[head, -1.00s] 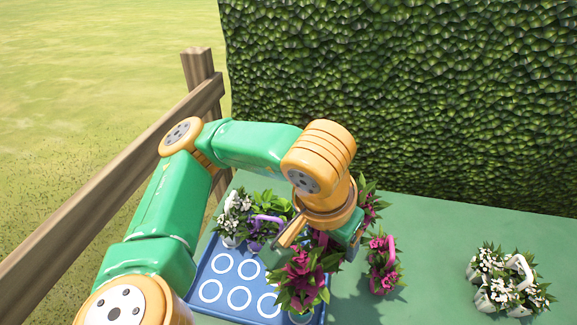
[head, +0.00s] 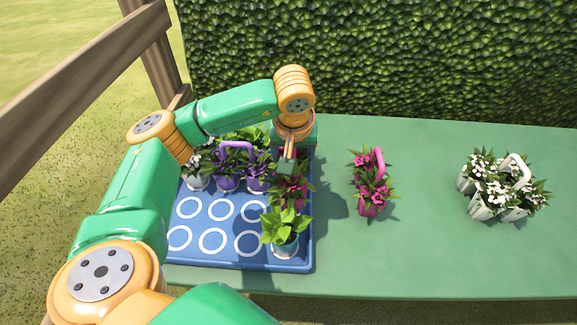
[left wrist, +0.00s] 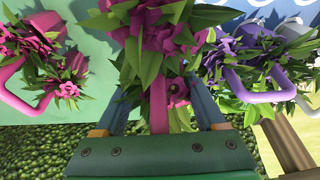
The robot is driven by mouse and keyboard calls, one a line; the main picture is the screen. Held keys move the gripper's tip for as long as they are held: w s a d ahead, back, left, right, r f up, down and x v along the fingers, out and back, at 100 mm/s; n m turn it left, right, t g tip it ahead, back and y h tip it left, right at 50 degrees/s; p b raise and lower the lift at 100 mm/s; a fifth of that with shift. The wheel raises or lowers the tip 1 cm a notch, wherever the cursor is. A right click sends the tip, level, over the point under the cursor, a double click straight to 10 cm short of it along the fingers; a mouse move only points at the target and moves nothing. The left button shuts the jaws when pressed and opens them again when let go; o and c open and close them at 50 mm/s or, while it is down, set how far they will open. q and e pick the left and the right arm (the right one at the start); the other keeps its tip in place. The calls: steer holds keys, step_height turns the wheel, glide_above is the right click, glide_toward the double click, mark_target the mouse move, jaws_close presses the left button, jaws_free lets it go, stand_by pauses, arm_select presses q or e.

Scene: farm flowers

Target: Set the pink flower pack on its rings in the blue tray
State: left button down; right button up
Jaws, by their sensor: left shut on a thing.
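The blue tray (head: 190,253) lies at the left of the green table, with white rings on its floor. My left gripper (head: 287,166) is over the tray's right side, shut on the pink handle (left wrist: 158,108) of a pink flower pack (head: 292,190). The pack is upright over the right column of rings. My gripper and the leaves hide its base, so I cannot tell whether it touches the tray. A second pink flower pack (head: 372,195) stands on the table right of the tray. My right gripper is not in view.
A purple-handled pack (head: 236,160) and white flowers (head: 197,165) fill the tray's back row. A leafy green plant (head: 285,228) is at its front right corner. A white flower pack (head: 503,187) stands far right. A hedge (head: 400,60) rises behind. The front table is clear.

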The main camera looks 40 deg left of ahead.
arm_select(q)
steer(key=shift+w+a+f, duration=0.25)
steer(key=shift+a+f, duration=0.25)
steer(key=shift+f, duration=0.2)
steer(key=f, duration=0.1)
steer(key=f+p, duration=0.1)
steer(key=f, duration=0.1)
steer(key=shift+a, duration=0.3)
steer(key=shift+w+f, duration=0.1)
steer(key=shift+f, duration=0.3)
steer(key=shift+c, duration=1.3)
jaws_free()
steer(key=shift+d, duration=0.1)
